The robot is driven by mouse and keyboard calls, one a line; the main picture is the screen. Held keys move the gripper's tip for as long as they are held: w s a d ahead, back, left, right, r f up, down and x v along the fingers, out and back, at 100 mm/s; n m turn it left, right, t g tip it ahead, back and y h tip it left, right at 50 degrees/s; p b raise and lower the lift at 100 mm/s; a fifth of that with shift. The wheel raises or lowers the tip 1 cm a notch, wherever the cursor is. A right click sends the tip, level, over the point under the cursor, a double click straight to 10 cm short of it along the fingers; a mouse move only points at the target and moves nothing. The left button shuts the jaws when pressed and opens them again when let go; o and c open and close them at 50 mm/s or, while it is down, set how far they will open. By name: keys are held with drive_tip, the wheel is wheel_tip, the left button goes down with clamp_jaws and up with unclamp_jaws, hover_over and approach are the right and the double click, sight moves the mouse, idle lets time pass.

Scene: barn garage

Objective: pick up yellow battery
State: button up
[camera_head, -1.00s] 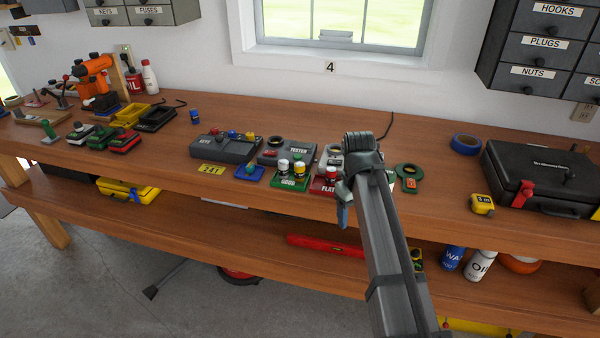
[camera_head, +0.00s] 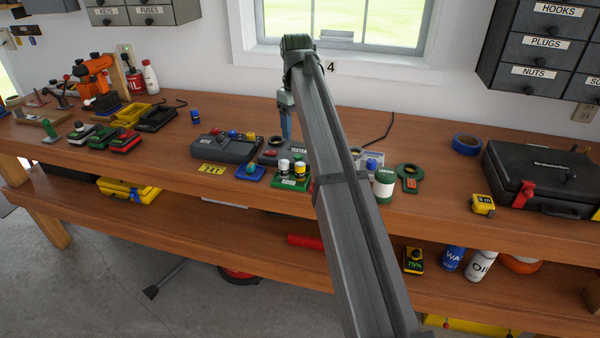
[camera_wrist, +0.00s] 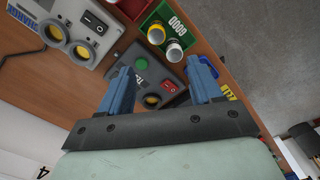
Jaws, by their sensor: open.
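The yellow battery (camera_head: 300,174) stands beside a white one (camera_head: 284,167) in the green tray marked GOOD (camera_head: 291,184) on the workbench. In the wrist view the yellow battery (camera_wrist: 156,35) is in the green tray (camera_wrist: 150,15), beyond my fingertips and near the white battery (camera_wrist: 174,52). My gripper (camera_wrist: 160,66) is open and empty, with its blue fingers over the black tester (camera_wrist: 148,82). In the head view my gripper (camera_head: 287,135) points down above the tester (camera_head: 270,157), behind the green tray and apart from the battery.
A dark box with coloured knobs (camera_head: 226,148) and a blue tray (camera_head: 250,173) stand to the left. A grey device with two round sockets (camera_wrist: 72,40) is beside the tester. A white-and-green can (camera_head: 384,184) stands right of my arm, which hides part of the bench.

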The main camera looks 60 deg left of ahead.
hover_over(299, 163)
drive_tip(key=f, duration=0.8)
drive_tip(key=shift+s, duration=0.25)
drive_tip(key=shift+w+d+f, duration=0.1)
drive_tip(key=shift+w+f, duration=0.05)
drive_tip(key=shift+f, duration=1.2)
drive_tip(key=shift+w+f, duration=0.1)
drive_tip(key=shift+f, duration=1.25)
clamp_jaws()
